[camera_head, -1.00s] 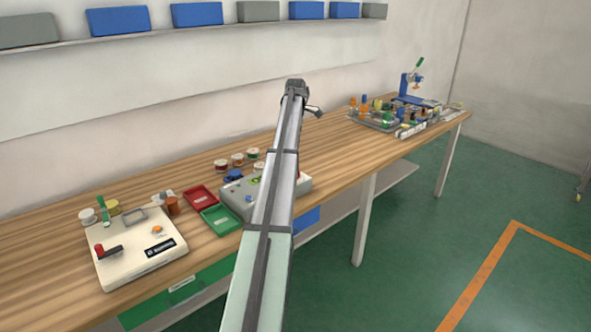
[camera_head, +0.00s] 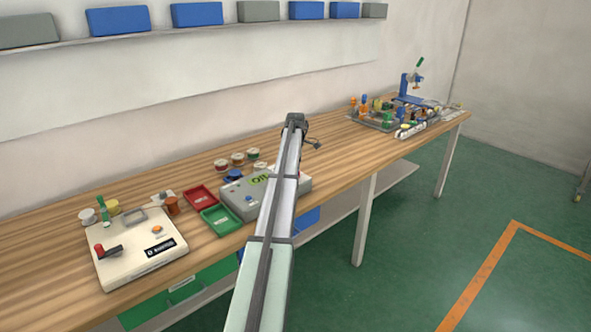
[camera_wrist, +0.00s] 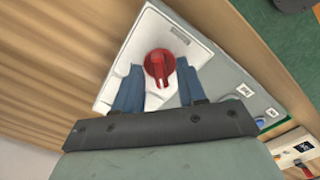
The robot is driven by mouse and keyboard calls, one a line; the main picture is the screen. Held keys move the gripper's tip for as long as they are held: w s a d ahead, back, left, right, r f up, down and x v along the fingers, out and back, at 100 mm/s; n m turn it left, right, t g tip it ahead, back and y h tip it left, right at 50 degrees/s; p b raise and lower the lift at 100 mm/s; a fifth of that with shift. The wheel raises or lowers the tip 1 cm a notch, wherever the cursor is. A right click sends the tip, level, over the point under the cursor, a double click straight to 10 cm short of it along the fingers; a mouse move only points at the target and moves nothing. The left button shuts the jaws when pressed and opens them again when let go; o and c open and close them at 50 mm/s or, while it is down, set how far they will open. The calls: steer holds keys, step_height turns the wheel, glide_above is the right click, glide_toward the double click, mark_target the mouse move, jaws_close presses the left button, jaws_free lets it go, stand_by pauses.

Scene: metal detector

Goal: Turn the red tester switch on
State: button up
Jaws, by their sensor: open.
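The red tester switch (camera_wrist: 159,66) is a round knob with a raised ridge, on a white panel of the grey tester box (camera_wrist: 225,95). In the wrist view my gripper (camera_wrist: 160,78) is open, its two blue fingers to the left and right of the knob's lower part. I cannot tell if they touch it. In the head view the tester box (camera_head: 236,201) stands on the bench, with a green display reading "Off" (camera_head: 259,180). My arm hides the box's right part and the switch there.
A red tray (camera_head: 200,197) and a green tray (camera_head: 220,220) lie left of the box. A white device (camera_head: 135,250) is farther left. Several small spools (camera_head: 237,159) stand behind. The wooden bench (camera_head: 325,157) is mostly clear right of my arm.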

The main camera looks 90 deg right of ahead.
steer(key=shift+c, duration=0.2)
jaws_close()
steer(key=shift+m, duration=0.4)
steer(key=m, duration=0.3)
steer(key=shift+m, duration=0.4)
steer(key=m, duration=1.3)
steer(key=shift+m, duration=0.3)
steer(key=shift+d, duration=0.1)
